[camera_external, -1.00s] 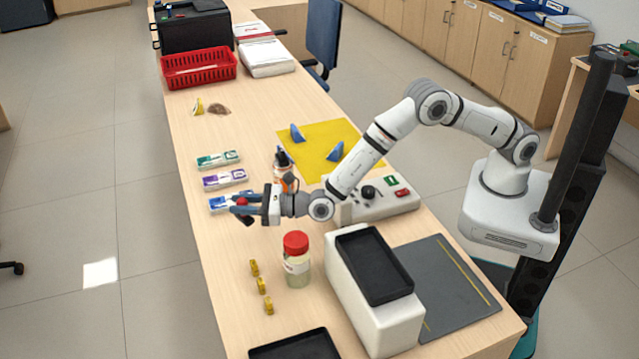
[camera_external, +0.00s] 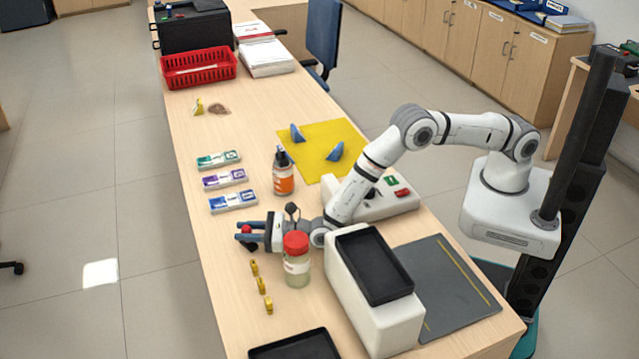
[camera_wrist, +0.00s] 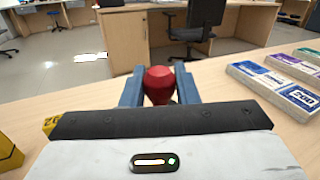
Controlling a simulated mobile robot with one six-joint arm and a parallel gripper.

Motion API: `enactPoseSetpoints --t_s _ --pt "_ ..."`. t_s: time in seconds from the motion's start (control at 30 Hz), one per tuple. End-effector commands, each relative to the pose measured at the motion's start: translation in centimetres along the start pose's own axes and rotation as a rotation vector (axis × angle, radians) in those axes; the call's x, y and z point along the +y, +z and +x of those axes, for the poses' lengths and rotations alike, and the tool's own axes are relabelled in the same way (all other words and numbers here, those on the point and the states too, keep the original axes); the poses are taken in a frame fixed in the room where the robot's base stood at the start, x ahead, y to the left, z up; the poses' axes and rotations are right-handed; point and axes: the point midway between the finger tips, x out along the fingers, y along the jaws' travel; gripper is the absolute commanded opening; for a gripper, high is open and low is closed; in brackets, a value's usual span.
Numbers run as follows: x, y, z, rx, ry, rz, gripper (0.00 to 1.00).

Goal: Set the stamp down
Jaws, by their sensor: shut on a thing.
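The stamp has a rounded red knob (camera_wrist: 159,84) that shows between the two blue fingers in the wrist view. In the external view the stamp (camera_external: 246,230) shows as a red knob with a dark part below. My gripper (camera_external: 243,234) is shut on the stamp, low near the left edge of the counter (camera_external: 222,275). The fingers lie roughly level and point left. The stamp's lower part is mostly hidden in the wrist view. I cannot tell whether its base touches the counter.
Several small yellow pieces (camera_external: 261,286) stand just in front of my gripper. A red-lidded jar (camera_external: 297,262) is close beside my wrist. An orange-labelled bottle (camera_external: 283,176) stands near the yellow mat (camera_external: 318,140).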

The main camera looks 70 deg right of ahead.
Motion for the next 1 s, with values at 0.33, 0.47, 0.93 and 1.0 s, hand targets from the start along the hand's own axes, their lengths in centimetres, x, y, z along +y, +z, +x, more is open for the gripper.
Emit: enactPoseSetpoints --t_s 0.33,0.47,0.93,1.0 --pt "0.0 -0.3 0.0 0.001 0.000 0.000 0.45" --pt "0.0 -0.3 0.0 0.001 0.000 0.000 0.49" --pt "0.0 0.0 -2.5 0.002 0.001 0.000 0.49" --pt "0.1 0.0 -3.7 0.002 0.001 -0.001 0.49"
